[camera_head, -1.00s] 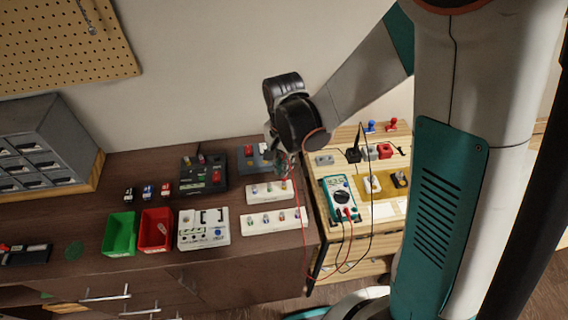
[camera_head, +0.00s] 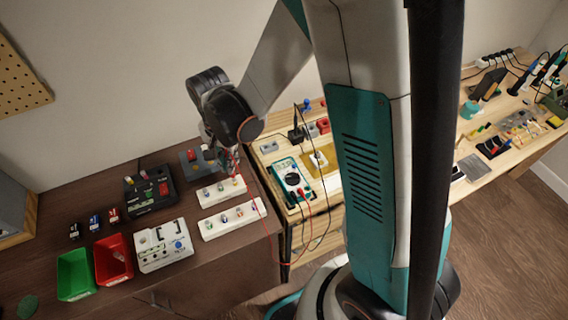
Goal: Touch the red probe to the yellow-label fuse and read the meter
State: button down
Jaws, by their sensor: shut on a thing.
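My gripper (camera_head: 228,155) hangs over the dark bench, just above the back white fuse strip. It is shut on the red probe, which shows only as a thin red piece; its tip is hard to make out. A red lead runs down from it to the teal multimeter (camera_head: 291,180), which lies on the light wooden bench; its reading is too small to read. The back fuse strip (camera_head: 232,189) and the front fuse strip (camera_head: 205,231) hold several small fuses. I cannot tell which fuse has the yellow label, nor whether the probe touches one.
A white tester box (camera_head: 160,246), a red bin (camera_head: 113,262) and a green bin (camera_head: 76,276) stand left of the strips. A black device (camera_head: 148,190) is behind them. Leads hang over the gap between the benches. Soldering tools are at far right.

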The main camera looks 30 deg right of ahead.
jog(key=shift+r, duration=0.1)
jog(key=shift+r+p, duration=1.95)
jog(key=shift+r, duration=1)
